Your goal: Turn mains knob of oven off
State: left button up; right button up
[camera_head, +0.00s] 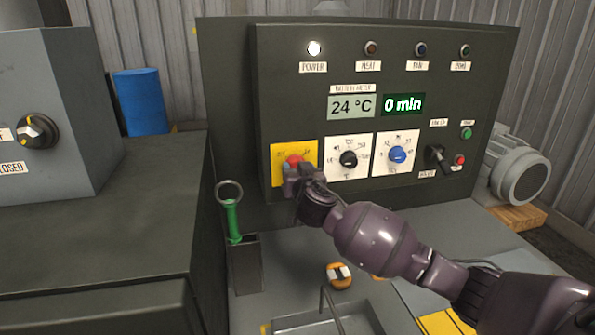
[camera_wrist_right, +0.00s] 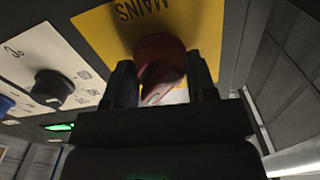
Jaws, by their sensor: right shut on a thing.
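The red mains knob (camera_head: 294,160) sits on a yellow plate (camera_head: 281,150) at the lower left of the oven's control panel (camera_head: 290,75). My right gripper (camera_head: 297,172) reaches it from the lower right and covers most of it. In the right wrist view the red knob (camera_wrist_right: 157,60) lies between the two dark fingers of the gripper (camera_wrist_right: 160,85), which are shut on it. The plate there reads MAINS, upside down. The white POWER lamp (camera_head: 314,48) is lit. My left gripper is not in view.
Right of the mains knob are a black knob (camera_head: 348,158) and a blue knob (camera_head: 397,154) on white plates. A green-handled tool (camera_head: 233,215) stands in a holder below. A grey cabinet (camera_head: 60,100) with a black knob stands at left.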

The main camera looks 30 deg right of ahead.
jog(key=shift+n+b, duration=0.35)
jog(key=shift+n, duration=0.75)
jog(key=n, duration=0.6)
jog(key=shift+p, duration=0.3)
jog(key=n, duration=0.4)
jog(key=shift+n, duration=0.3)
jog(key=n, duration=0.4)
jog(key=shift+n, duration=0.4)
jog(key=o, duration=0.9)
jog(key=shift+s, duration=0.1)
